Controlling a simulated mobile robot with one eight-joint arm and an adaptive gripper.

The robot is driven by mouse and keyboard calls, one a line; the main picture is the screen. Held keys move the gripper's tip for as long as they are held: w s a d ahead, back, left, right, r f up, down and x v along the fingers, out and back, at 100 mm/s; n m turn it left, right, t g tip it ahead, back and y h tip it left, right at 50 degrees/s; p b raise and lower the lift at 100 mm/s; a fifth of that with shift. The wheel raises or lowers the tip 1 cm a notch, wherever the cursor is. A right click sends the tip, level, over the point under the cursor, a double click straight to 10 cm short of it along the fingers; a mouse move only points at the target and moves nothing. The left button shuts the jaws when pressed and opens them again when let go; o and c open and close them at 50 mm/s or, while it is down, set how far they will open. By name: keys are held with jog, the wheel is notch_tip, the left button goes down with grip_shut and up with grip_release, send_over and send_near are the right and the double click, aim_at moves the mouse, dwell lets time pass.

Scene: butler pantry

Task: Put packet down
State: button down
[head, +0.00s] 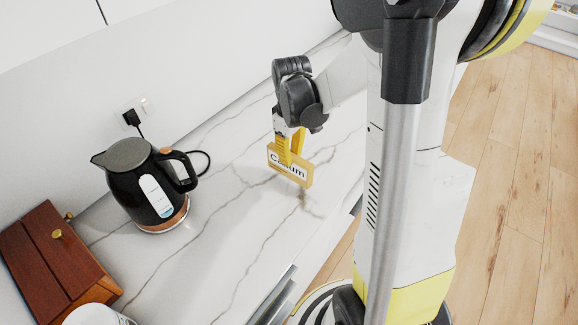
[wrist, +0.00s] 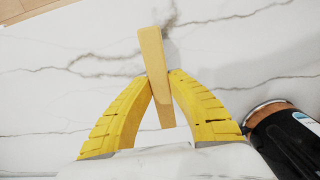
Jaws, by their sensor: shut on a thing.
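The packet (head: 290,169) is a flat yellow box with a white label and dark lettering, partly hidden by a finger in the head view. My gripper (head: 291,147) is shut on it, over the marble countertop (head: 245,225). In the wrist view the packet (wrist: 156,75) shows edge-on as a narrow yellow strip between the two yellow fingertips of my gripper (wrist: 160,85). The packet is upright and close to the counter. I cannot tell whether its lower edge touches the surface.
A black kettle (head: 140,185) stands on its base left of the packet, its cord running to a wall socket (head: 132,115). It also shows in the wrist view (wrist: 283,140). A brown wooden box (head: 50,262) and a white round item (head: 97,315) are at lower left. Counter around the packet is clear.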

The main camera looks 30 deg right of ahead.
jog(key=f+b, duration=0.1)
jog(key=f, duration=0.3)
jog(key=shift+w+f, duration=0.2)
jog(key=shift+r, duration=0.15)
jog(key=c, duration=1.7)
grip_release()
jog(key=shift+f+b, duration=0.25)
jog(key=shift+b, duration=0.1)
jog(key=o, duration=0.3)
jog(key=shift+o, duration=0.2)
